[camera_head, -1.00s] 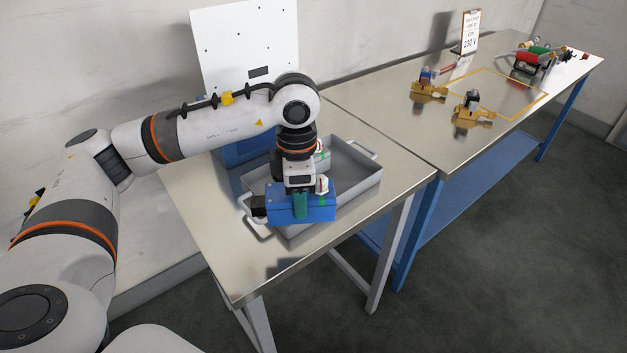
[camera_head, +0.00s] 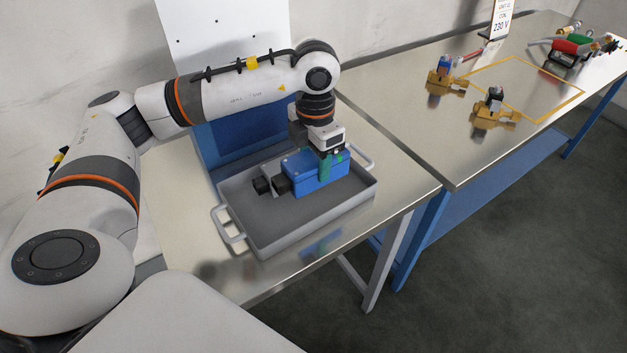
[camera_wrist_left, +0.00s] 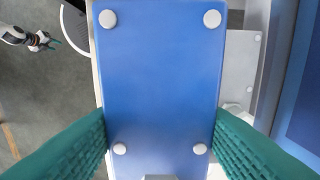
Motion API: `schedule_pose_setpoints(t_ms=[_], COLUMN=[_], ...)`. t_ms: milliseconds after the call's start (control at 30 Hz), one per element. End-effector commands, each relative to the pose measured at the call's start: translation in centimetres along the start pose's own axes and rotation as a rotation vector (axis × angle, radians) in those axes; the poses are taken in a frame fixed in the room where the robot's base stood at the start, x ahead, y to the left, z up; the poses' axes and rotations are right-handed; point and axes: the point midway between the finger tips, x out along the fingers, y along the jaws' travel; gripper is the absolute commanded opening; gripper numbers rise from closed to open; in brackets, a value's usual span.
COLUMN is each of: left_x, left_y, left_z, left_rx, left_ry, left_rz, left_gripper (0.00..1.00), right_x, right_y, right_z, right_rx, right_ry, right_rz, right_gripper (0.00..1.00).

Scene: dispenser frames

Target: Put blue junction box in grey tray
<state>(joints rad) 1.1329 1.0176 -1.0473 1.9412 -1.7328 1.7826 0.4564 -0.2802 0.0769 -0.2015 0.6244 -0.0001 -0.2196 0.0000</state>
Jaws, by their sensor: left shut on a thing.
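The blue junction box (camera_head: 312,178), with black connectors on its left end, is held over the right part of the grey tray (camera_head: 263,243). It lies within the tray's outline; I cannot tell whether it touches the tray floor. My left gripper (camera_head: 331,166) points down with its teal fingers shut on the box's sides. In the left wrist view the box (camera_wrist_left: 160,75) fills the middle between the teal fingers (camera_wrist_left: 161,118). My right gripper (camera_wrist_left: 48,42) shows small at the upper left of that view, away from the box; its jaw state is unclear.
The tray stands on a metal table, a blue bin (camera_head: 235,140) and white panel (camera_head: 222,50) behind it. On the adjoining bench are two brass-coloured fixtures (camera_head: 445,83) (camera_head: 492,115), a yellow outline (camera_head: 545,118), a sign (camera_head: 502,20) and red and green parts (camera_head: 570,47).

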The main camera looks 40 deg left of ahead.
Motion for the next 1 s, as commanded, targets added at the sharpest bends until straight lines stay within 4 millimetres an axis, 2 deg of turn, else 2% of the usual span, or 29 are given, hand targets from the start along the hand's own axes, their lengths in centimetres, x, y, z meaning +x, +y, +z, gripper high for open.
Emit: schedule_pose_setpoints(t_ms=[133,300,533,700,967,1000], left_x=[2.8,4.6,7.6,8.3,8.7,8.7], left_y=[0.0,0.0,0.0,0.0,0.0,0.0], left_z=[0.2,0.1,0.1,0.1,0.1,0.1], left_rx=[0.000,0.001,0.000,0.001,0.002,0.002], left_ry=[-0.006,-0.002,-0.004,-0.001,0.000,-0.001], left_rz=[0.001,0.000,0.001,0.000,0.000,0.000], left_gripper=[0.21,0.21,0.21,0.21,0.21,0.51], right_x=[-0.9,-1.3,-1.9,-1.9,-1.4,-1.4], right_y=[-0.1,0.1,0.0,-0.2,-0.1,-0.1], right_z=[-1.1,-3.0,-2.3,-1.2,-1.3,-1.3], right_rx=[-0.001,-0.001,0.000,0.000,0.001,0.001], right_ry=[0.016,0.043,0.035,0.019,0.019,0.019], right_rz=[-0.001,0.002,0.000,-0.002,-0.002,-0.002], right_gripper=[0.46,0.46,0.46,0.46,0.46,0.46])
